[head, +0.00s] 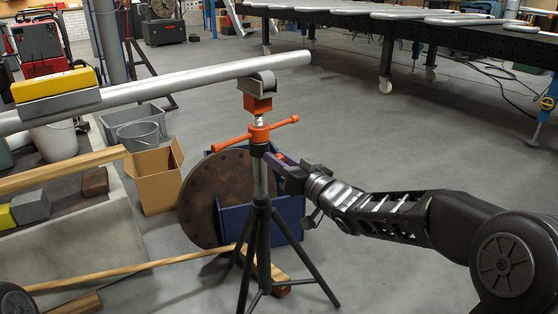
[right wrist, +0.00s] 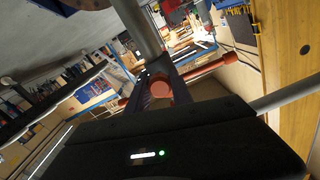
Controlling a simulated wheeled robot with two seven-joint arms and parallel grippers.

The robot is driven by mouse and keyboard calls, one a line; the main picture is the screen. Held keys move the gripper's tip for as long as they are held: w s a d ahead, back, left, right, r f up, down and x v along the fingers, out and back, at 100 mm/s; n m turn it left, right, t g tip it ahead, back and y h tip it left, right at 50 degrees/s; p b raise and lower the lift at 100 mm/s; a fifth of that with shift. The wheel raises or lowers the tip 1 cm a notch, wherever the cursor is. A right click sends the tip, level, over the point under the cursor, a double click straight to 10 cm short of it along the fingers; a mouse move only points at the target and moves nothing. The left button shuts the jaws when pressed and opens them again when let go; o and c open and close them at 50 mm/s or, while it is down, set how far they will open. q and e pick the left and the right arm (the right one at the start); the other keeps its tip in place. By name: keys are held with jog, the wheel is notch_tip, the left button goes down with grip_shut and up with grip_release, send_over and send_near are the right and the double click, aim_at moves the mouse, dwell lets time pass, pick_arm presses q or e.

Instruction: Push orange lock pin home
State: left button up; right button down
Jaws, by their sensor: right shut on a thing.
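A pipe stand (head: 260,190) has a black tripod, an orange cross handle (head: 258,133) and a roller head on top. The orange lock pin (head: 281,156) shows as a small orange bit at the stand's dark collar, just below the handle. My right gripper (head: 276,162) reaches in from the right at that collar, shut on the pin. In the right wrist view the pin's round orange end (right wrist: 183,90) lies between the dark fingers, in front of the stand. How deep the pin sits is hidden. My left gripper is not in view.
A long metal pipe (head: 200,80) rests on the roller head, with a yellow-topped block on its left part. A rusty disc (head: 205,200) and a blue holder stand behind the tripod. A cardboard box (head: 155,178) is left. The floor at right is open up to a dark table (head: 470,38).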

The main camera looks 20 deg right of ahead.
dwell(0.7)
jog(key=x, duration=0.2)
jog(key=shift+w+a, duration=0.1)
jog(key=shift+w, duration=0.15)
jog(key=shift+r, duration=0.1)
jog(key=c, duration=1.1)
grip_release()
jog(key=shift+w, duration=0.1)
